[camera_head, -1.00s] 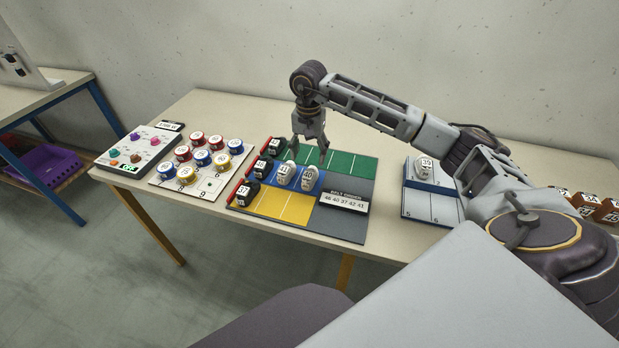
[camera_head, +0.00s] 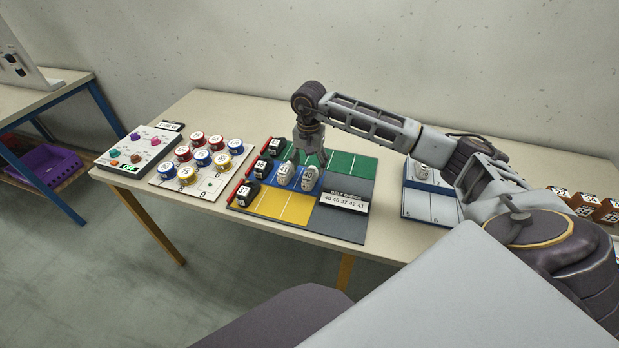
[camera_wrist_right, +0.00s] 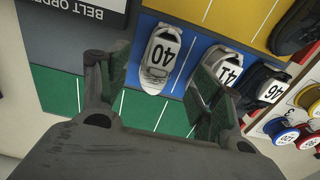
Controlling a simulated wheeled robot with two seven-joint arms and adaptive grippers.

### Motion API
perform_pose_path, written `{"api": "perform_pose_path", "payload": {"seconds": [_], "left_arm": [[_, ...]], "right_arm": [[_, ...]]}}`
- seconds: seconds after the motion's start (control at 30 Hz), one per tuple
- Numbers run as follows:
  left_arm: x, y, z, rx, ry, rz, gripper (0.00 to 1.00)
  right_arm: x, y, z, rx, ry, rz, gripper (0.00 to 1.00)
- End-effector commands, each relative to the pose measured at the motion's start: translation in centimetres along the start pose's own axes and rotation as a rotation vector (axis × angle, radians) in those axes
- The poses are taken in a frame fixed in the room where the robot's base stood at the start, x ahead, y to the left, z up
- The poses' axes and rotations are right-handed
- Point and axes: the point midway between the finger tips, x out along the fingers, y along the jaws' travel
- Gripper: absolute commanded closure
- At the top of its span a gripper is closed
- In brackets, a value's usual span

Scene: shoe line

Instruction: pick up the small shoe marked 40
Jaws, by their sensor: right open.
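The small shoe marked 40 (camera_head: 309,178) is light-coloured and sits on the blue band of the mat. It also shows in the right wrist view (camera_wrist_right: 160,58), label facing up. My right gripper (camera_head: 310,161) is open and empty, pointing down just behind this shoe. In the right wrist view the open fingers (camera_wrist_right: 156,82) stand to either side, with the shoe between and slightly beyond them, not held. A similar light shoe marked 41 (camera_head: 285,173) stands close on its left. My left gripper is not in view.
Dark shoes (camera_head: 264,168) stand along the mat's left edge by red strips. The belt order card (camera_head: 343,201) lies on the grey part. Numbered round tins (camera_head: 202,158) stand farther left, and a tray (camera_head: 420,204) lies right.

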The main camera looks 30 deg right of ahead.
Motion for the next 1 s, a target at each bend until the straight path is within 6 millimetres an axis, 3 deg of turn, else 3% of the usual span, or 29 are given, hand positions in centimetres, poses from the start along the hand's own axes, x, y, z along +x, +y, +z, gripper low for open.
{"api": "perform_pose_path", "payload": {"seconds": [0.23, 0.43, 0.67, 0.93, 1.0], "left_arm": [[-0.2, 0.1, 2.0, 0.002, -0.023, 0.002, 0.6], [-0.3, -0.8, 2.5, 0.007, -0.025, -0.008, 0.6], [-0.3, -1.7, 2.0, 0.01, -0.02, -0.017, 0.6], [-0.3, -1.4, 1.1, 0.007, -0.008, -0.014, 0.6], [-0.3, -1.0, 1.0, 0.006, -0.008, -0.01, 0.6]], "right_arm": [[2.4, 0.2, 0.3, 0.0, -0.003, 0.002, 0.35], [4.0, 0.2, 0.2, 0.0, -0.002, 0.001, 0.35], [4.2, 0.2, 0.2, -0.001, -0.002, 0.001, 0.35], [4.2, 0.2, 0.2, -0.001, -0.001, 0.001, 0.35], [4.2, 0.2, 0.2, -0.001, -0.001, 0.001, 0.41]]}}
